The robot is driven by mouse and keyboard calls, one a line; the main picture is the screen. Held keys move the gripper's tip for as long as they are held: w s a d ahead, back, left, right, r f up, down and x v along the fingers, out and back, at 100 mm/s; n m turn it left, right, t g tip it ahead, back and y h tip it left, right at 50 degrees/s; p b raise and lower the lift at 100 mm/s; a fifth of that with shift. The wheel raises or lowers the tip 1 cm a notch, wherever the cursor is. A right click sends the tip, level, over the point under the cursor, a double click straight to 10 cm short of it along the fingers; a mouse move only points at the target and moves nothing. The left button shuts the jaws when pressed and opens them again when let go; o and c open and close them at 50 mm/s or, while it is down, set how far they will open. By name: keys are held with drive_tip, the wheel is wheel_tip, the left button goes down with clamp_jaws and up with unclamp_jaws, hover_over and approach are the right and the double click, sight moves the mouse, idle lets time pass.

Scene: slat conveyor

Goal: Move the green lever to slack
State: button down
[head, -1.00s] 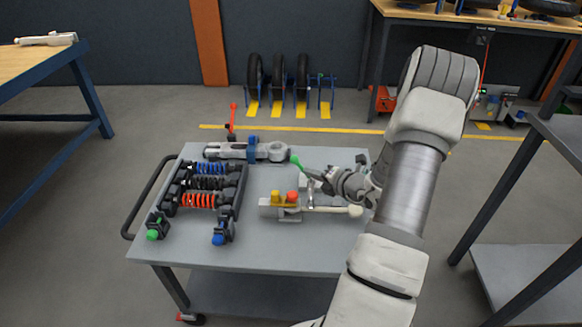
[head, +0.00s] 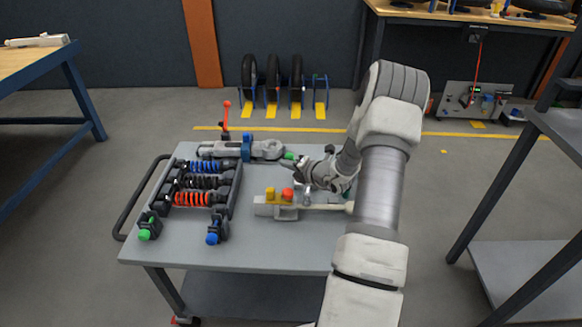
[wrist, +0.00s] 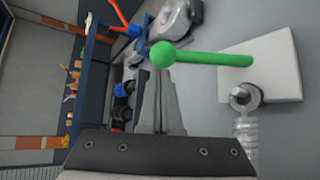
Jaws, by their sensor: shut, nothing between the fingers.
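The green lever (wrist: 210,58) has a round knob and a straight handle. In the wrist view it lies across the picture, with the knob at the left and the handle reaching right to a pale block (wrist: 270,70). In the head view its green end (head: 289,155) shows at the right of the tabletop, partly hidden by my gripper (head: 302,166). My gripper, also in the wrist view (wrist: 163,72), is shut and empty. Its fingertips are right at the knob; I cannot tell whether they touch it. Any slack marking is not readable.
The grey cart top (head: 265,245) holds a rack with blue, black and red springs (head: 200,182). A grey clamp-like part with a blue collar (head: 247,148) and a red-tipped lever (head: 226,115) are at the back. A block with yellow and red knobs (head: 277,208) sits in front of my gripper.

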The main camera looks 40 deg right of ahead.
drive_tip(key=shift+r, duration=0.1)
idle(0.3)
drive_tip(key=shift+s+d+r, duration=0.1)
drive_tip(key=shift+s+d, duration=0.05)
drive_tip(key=shift+d, duration=0.05)
